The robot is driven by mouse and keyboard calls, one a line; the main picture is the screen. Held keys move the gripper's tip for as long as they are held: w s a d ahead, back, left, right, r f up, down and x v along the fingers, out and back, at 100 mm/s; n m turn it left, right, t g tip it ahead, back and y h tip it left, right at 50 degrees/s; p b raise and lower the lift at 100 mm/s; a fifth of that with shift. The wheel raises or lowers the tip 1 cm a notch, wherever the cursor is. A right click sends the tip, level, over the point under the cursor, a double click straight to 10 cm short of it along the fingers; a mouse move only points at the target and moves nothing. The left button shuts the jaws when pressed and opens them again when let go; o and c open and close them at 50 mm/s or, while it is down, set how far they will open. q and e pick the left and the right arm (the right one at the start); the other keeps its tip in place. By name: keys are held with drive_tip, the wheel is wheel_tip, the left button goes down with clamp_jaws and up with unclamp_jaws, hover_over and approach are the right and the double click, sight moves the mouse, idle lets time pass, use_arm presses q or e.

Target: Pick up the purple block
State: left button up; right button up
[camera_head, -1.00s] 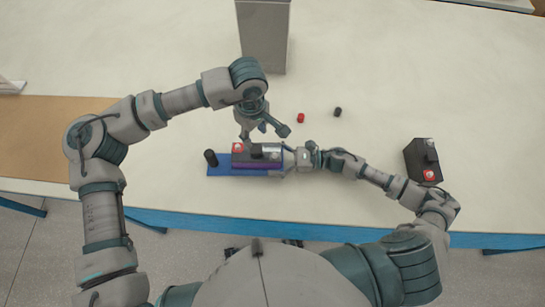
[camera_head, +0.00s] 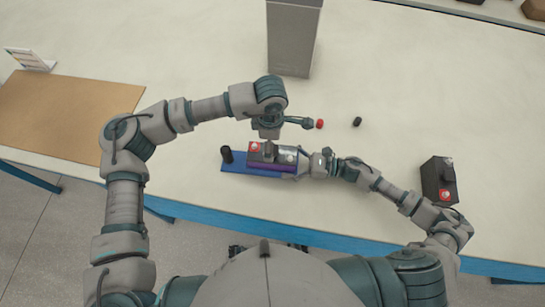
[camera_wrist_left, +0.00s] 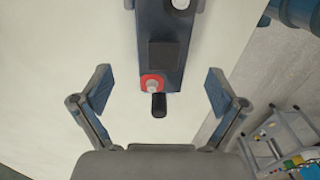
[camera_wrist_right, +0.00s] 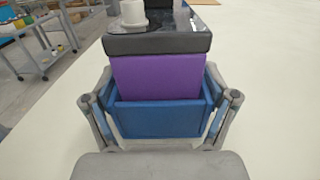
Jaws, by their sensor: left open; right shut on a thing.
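The purple block (camera_wrist_right: 160,76) has a black top with terminals.
A red cap (camera_head: 319,124) and a black cap (camera_head: 357,121) lie behind. A dark battery (camera_head: 438,178) stands at the right. A grey column (camera_head: 293,40) stands behind. A brown mat (camera_head: 70,105) lies at left.

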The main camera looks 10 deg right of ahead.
use_arm(q)
drive_tip(key=f, duration=0.5)
drive_tip(key=shift+s+d+f, duration=0.2)
drive_tip(key=shift+r, duration=0.1)
clamp_jaws()
wheel_tip(320, 180, up, 10)
drive_tip(key=shift+r, duration=0.1)
idle(0.4)
use_arm(e)
drive_tip(key=o, duration=1.2)
drive_tip(key=shift+c, duration=0.2)
use_arm(q)
drive_tip(key=shift+a, duration=0.1)
use_arm(e)
drive_tip(key=v, duration=1.2)
drive_tip(key=shift+w+f, duration=0.1)
drive_tip(key=shift+f, duration=0.15)
